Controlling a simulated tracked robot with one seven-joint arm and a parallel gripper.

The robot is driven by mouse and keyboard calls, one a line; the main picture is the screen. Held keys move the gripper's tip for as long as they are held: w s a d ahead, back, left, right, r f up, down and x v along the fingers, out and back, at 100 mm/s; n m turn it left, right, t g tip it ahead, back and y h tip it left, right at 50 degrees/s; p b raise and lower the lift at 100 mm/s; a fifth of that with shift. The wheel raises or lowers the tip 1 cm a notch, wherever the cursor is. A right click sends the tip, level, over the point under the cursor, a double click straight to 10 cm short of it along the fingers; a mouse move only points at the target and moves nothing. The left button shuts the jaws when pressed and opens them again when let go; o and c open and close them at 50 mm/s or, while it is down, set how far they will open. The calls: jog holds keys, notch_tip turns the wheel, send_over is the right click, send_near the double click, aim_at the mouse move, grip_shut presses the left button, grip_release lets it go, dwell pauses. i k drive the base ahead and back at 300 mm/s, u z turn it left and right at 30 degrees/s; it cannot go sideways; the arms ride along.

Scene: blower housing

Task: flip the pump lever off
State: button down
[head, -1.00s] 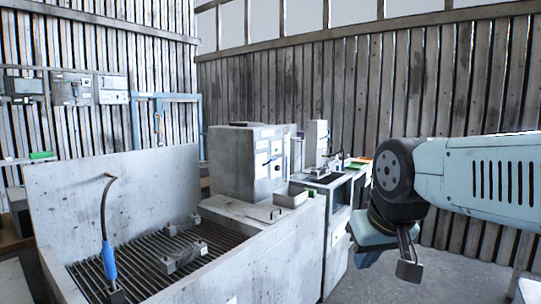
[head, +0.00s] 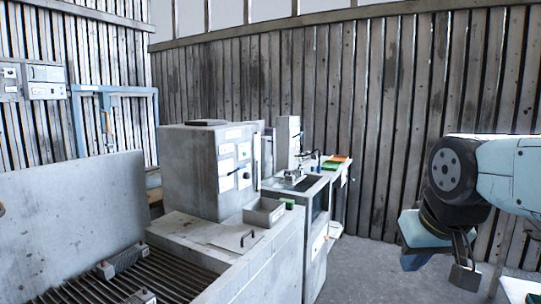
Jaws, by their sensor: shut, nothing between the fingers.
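I cannot pick out the pump lever for certain. A grey box-shaped housing (head: 192,170) stands on the bench left of centre, with pale labels and small dark handles (head: 243,174) on its front face. A small black bent handle (head: 248,238) sits on the bench top in front of it; I cannot tell whether either is the lever. My gripper (head: 464,274) hangs at the right, pointing down, shut and empty. It is well apart from the housing and the bench, over the floor side.
A slatted wash basin (head: 150,280) with metal blocks fills the lower left. A grey open tray (head: 264,213) and green block (head: 288,203) sit near the bench edge. A further machine (head: 289,143) stands behind. Grey floor (head: 370,265) is clear between bench and gripper.

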aim_at(242, 167)
jog(key=z, duration=0.05)
jog(key=i, duration=1.45)
jog(key=u, duration=0.55)
jog(key=k, duration=0.9)
jog(key=u, duration=0.15)
jog(key=i, duration=0.95)
jog(key=z, duration=0.1)
